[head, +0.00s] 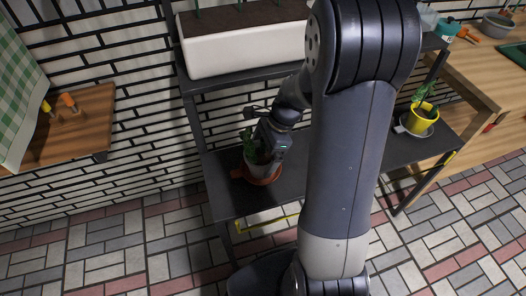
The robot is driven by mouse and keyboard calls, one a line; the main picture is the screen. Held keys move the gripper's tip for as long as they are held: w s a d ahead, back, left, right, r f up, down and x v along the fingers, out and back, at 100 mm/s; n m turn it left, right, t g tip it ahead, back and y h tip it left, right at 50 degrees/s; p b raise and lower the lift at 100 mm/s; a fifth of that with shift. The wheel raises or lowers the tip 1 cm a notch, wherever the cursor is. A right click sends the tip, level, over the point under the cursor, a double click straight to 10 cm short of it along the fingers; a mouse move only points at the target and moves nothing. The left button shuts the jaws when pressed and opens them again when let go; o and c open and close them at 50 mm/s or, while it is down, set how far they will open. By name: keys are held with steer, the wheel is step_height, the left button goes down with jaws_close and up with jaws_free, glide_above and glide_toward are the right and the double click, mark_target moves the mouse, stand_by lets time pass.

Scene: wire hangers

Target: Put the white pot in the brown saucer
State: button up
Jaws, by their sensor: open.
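The white pot (257,168) holds a green plant (249,146) and stands on the lower dark shelf, left of my arm. It appears upright in the brown saucer (265,181), whose orange-brown rim shows below and beside it. Whether the pot rests fully on the saucer's bottom cannot be seen. My gripper (266,152) is open, right at the pot's upper right side and the plant. Its fingers are small and partly hidden, so I cannot tell whether they touch the pot.
A yellow pot (421,121) with a plant stands in a light saucer at the shelf's right end. A long white planter (246,50) sits on the upper shelf, above my gripper. A wooden table (75,128) is at left, a wooden counter (470,75) at right. Bare shelf lies between the pots.

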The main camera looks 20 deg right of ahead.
steer(key=p+v, duration=0.2)
steer(key=v, duration=1)
steer(key=shift+p, duration=0.4)
